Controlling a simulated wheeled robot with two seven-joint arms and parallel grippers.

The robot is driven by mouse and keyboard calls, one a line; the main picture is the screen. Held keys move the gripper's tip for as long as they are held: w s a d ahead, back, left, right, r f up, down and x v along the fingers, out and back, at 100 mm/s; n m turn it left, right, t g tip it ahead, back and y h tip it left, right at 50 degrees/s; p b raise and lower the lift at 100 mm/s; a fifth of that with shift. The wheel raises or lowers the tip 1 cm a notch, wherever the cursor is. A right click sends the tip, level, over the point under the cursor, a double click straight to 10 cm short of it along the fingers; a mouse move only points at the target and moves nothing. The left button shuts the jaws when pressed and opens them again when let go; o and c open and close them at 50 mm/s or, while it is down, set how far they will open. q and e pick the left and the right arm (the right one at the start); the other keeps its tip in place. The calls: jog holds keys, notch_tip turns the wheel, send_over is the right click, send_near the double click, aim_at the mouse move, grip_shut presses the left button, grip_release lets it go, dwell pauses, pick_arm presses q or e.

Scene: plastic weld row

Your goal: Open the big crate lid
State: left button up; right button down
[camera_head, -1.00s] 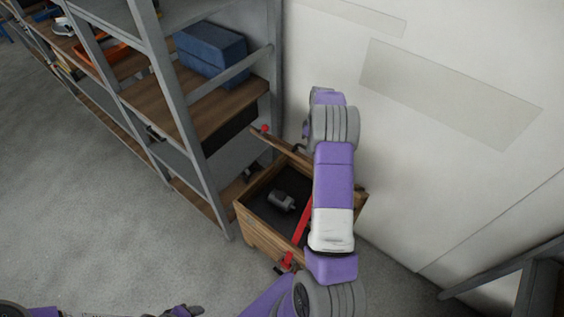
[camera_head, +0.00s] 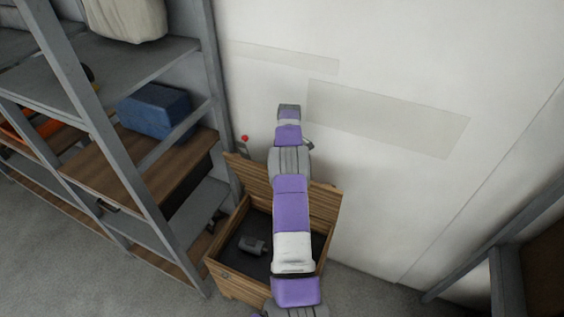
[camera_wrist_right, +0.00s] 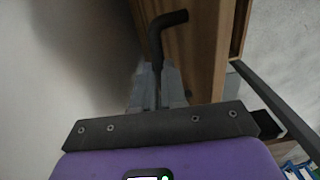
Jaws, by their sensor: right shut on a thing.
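The big wooden crate (camera_head: 236,286) stands at the foot of the wall, and its inside shows. Its lid (camera_head: 325,204) is hinged up at the back and stands steeply near the wall. In the right wrist view the lid's wooden board (camera_wrist_right: 205,50) runs up beside a dark bent bar (camera_wrist_right: 165,28), seemingly its handle. My right arm reaches over the crate to the lid. My left gripper is out of view.
A dark grey part (camera_head: 253,245) lies in the crate. A grey metal shelf rack (camera_head: 150,190) with a blue box (camera_head: 156,112) stands close on the left. The white wall (camera_head: 400,190) is right behind the lid. Another frame (camera_head: 510,270) stands at the right.

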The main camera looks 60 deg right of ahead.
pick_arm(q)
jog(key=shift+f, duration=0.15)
pick_arm(e)
jog(key=shift+s+a+f, duration=0.1)
jog(key=shift+s+f, duration=0.05)
jog(key=shift+f, duration=0.4)
jog(key=shift+s+a+f, duration=0.1)
jog(key=shift+s+f, duration=0.05)
jog(key=shift+f, duration=0.4)
jog(key=c, duration=1.5)
grip_release()
jog(key=shift+d+f, duration=0.1)
jog(key=o, duration=0.4)
jog(key=shift+w+d+f, duration=0.3)
jog(key=shift+d+f, duration=0.1)
jog(key=shift+d, duration=0.2)
jog(key=shift+a+r, duration=0.4)
jog(key=shift+r, duration=0.05)
jog(key=shift+d+r, duration=0.15)
jog(key=shift+r, duration=0.05)
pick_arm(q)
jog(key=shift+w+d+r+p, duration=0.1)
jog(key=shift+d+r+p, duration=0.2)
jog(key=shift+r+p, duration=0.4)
pick_arm(e)
jog(key=shift+r, duration=3.6)
